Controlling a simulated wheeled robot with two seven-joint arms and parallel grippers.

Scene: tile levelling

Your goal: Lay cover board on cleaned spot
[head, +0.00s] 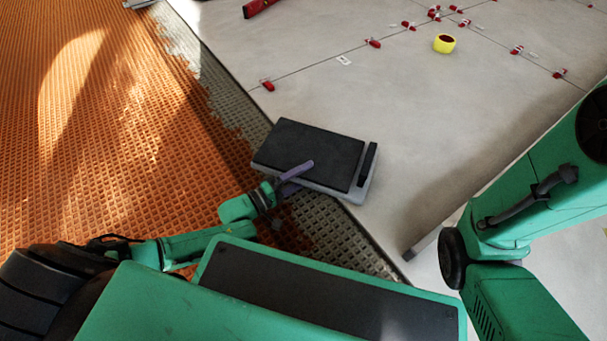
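A flat dark rectangular slab (310,153) lies on a light grey base at the border between the tiles and the bare strip. A narrow dark bar (368,164) sits at its right end. I cannot tell whether this is the cover board. My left gripper (292,179) is at its near edge, with one purple-grey finger reaching over the dark top. The finger gap is too unclear to tell whether it is shut on the edge. My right arm comes in from the right, and its gripper is out of view. No cleaned spot can be made out for certain.
Orange waffle matting (120,120) covers the left, with a grey mortar-like strip (222,95) along the tiles. Large grey tiles (430,110) carry several red clips (373,43) and a yellow roll (444,44). A long brownish edge (480,185) runs beside my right arm.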

